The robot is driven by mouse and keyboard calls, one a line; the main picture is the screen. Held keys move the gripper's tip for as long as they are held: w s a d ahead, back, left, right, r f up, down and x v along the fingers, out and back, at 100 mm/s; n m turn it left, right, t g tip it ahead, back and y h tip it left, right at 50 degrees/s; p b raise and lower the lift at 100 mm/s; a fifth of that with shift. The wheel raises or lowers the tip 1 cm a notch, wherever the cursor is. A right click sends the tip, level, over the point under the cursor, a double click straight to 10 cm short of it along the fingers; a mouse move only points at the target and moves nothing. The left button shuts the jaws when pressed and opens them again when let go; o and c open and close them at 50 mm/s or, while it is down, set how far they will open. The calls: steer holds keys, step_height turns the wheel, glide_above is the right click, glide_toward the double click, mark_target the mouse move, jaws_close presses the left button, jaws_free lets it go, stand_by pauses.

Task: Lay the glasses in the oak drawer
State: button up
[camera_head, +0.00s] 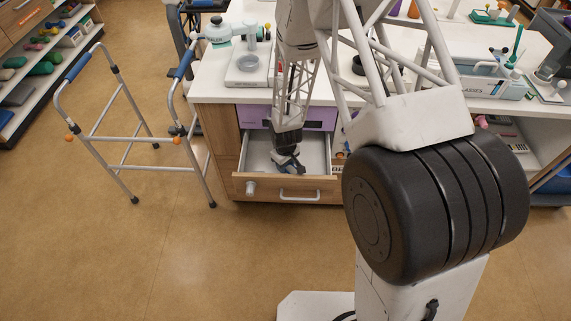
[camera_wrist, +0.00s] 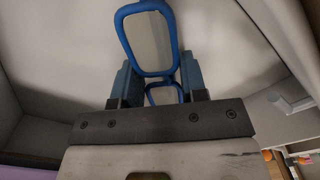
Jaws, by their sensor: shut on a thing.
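The glasses (camera_wrist: 176,38), with a blue frame and pale lenses, are between the fingers of my gripper (camera_wrist: 157,88) in the wrist view. My gripper is shut on them. The open oak drawer (camera_head: 317,189) has a wooden front, a white handle and a pale inside. In the head view my gripper (camera_head: 290,165) is low within the drawer's opening. The drawer's pale inside surface (camera_wrist: 65,40) fills much of the wrist view around the glasses. I cannot tell whether the glasses touch the drawer floor. In the head view the glasses are hardly distinguishable from the gripper.
A purple panel (camera_head: 318,116) is just above the drawer opening. A walker (camera_head: 128,138) stands to the left. A white-topped counter (camera_head: 215,88) holds a scale (camera_head: 249,70) and a case marked GLASSES (camera_head: 490,80). The floor before the drawer is clear.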

steer(key=shift+f, duration=0.45)
steer(key=shift+s+f, duration=0.25)
steer(key=shift+f, duration=0.15)
steer(key=o, duration=1)
steer(key=shift+s, duration=0.1)
steer(key=shift+c, duration=0.2)
step_height(320, 180, up, 14)
steer(key=shift+w+f, duration=0.15)
steer(key=shift+w, duration=0.2)
stand_by(0.6)
